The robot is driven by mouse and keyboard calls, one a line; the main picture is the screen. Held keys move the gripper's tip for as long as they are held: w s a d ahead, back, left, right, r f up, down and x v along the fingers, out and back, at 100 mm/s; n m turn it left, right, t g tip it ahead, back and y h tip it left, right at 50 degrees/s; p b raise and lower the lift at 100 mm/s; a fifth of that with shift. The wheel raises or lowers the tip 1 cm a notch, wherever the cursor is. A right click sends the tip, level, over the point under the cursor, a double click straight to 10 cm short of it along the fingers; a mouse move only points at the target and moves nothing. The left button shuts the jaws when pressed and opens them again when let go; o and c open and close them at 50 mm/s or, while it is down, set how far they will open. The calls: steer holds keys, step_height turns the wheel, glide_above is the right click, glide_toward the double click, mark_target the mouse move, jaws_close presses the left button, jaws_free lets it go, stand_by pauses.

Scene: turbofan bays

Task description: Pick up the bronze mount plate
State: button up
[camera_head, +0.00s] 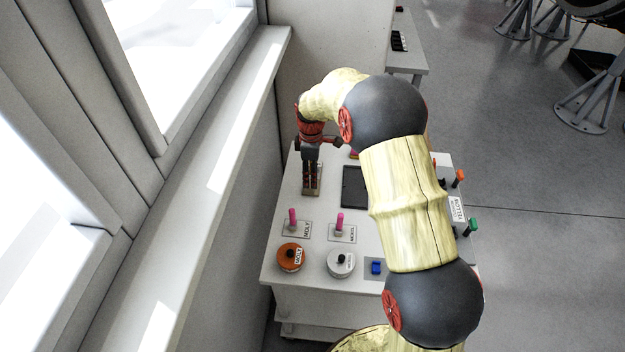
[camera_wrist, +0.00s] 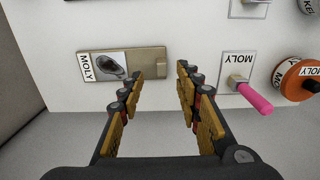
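The bronze mount plate (camera_wrist: 149,59) is a flat tan rectangle on the white cart top. Its left part carries or is overlapped by a MOLY label and a grey oval shape; I cannot tell which. In the head view the plate (camera_head: 312,192) shows at the cart's left side, partly hidden under my gripper (camera_head: 311,180). In the wrist view my gripper (camera_wrist: 160,76) is open and empty. Its left fingertips overlap the plate's right part in the picture, and its right fingertips lie right of the plate's end. I cannot tell the height gap.
Pink-handled brushes (camera_head: 292,218) and (camera_head: 340,223) stand on labelled cards. An orange MOLY tin (camera_head: 290,257) and a white tin (camera_head: 340,262) stand at the cart's front. A dark tray (camera_head: 354,188) lies right of the gripper. A wall and window sill border the left.

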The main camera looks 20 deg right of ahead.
mark_target(309, 191)
step_height(309, 191, down, 5)
steer(key=shift+a+r+b, duration=0.15)
steer(key=shift+b, duration=0.45)
steer(key=shift+c, duration=0.7)
steer(key=c, duration=0.7)
steer(key=shift+r, duration=0.15)
jaws_close()
